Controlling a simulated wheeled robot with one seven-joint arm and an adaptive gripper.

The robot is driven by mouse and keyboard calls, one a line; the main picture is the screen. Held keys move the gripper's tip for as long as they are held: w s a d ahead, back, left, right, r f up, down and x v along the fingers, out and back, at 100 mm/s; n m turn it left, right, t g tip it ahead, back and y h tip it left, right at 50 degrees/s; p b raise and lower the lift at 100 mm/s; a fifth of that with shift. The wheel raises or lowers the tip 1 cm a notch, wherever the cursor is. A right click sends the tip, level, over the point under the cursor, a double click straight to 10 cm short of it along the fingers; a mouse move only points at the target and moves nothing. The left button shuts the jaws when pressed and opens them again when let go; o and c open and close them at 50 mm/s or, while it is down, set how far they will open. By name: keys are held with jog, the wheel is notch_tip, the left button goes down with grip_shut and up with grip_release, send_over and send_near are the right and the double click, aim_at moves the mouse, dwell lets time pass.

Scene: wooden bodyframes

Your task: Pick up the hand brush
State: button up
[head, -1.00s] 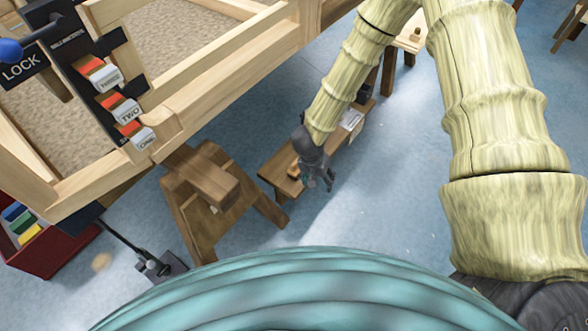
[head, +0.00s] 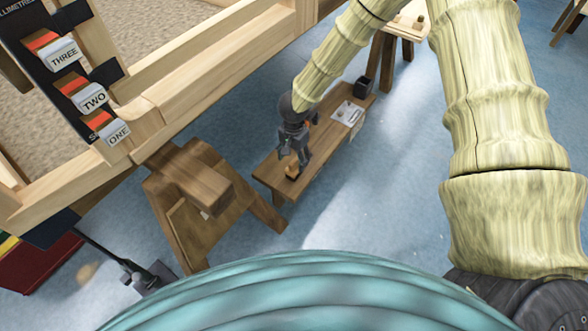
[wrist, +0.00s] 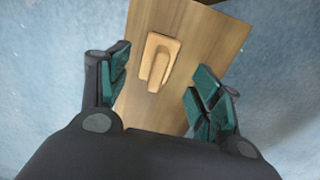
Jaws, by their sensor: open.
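The hand brush (wrist: 158,62) is a small light-wood piece with a raised handle, lying near the end of a low wooden bench (wrist: 204,40). In the wrist view it sits ahead of my gripper (wrist: 158,90), between the lines of the two green-padded fingers and nearer the left one. The fingers are wide apart and nothing is between them. In the head view my grey gripper (head: 296,158) hangs over the near end of the bench (head: 268,172), and the brush (head: 292,171) shows partly behind it as a small orange-brown patch.
A white sheet (head: 347,113) and a dark box (head: 361,87) are farther along the bench. A wooden trestle (head: 205,190) stands left of it, under a large timber frame (head: 170,100) with labelled blocks. Blue floor is clear to the right of the bench.

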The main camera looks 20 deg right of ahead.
aim_at(294, 167)
jog(key=shift+s+f+b, duration=0.1)
jog(key=shift+f+b, duration=1)
jog(key=shift+f, duration=1.7)
jog(key=c, duration=1.1)
